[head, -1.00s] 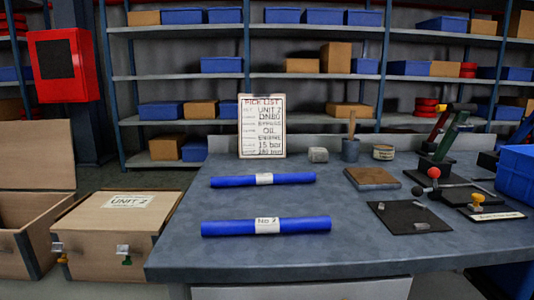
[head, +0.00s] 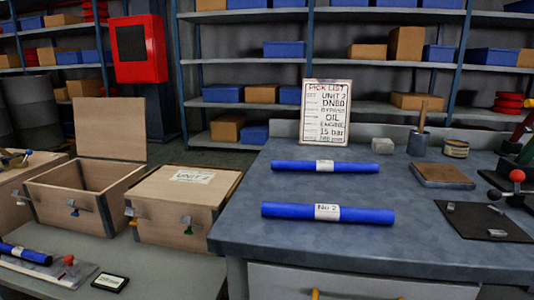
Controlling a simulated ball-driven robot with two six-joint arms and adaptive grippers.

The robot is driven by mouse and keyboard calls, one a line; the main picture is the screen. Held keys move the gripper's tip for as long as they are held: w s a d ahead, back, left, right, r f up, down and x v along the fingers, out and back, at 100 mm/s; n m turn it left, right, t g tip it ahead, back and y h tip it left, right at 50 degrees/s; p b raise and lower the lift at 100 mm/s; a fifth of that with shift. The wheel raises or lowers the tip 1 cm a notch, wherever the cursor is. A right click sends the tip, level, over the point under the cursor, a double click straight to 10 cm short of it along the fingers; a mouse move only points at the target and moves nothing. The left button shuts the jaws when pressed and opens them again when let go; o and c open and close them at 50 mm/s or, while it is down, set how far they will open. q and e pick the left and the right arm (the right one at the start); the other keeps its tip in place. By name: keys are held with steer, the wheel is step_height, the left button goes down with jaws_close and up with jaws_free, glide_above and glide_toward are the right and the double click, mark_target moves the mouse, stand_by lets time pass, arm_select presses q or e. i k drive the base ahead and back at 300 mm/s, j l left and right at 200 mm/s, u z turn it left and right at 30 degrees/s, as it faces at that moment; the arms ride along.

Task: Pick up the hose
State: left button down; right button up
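Two blue hoses with white labels lie on the grey table. The far hose (head: 295,165) lies near the pick list. Another blue tube (head: 30,255) with a white band lies at the lower left on a lower surface. The pick list (head: 325,112) stands upright at the back of the table and reads UNIT 2, DN80, OIL, 15 bar. Neither of my grippers shows.
A closed wooden crate (head: 158,218) labelled UNIT 2 stands left of the table (head: 420,245). An open crate (head: 60,212) stands beside it. A dark mat (head: 475,232) with small parts and a brown block (head: 440,182) are at the right.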

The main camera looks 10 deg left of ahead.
mark_target(19, 251)
steer(key=u, duration=2)
steer(key=i+j+z, duration=0.1)
steer(key=i+j, duration=0.15)
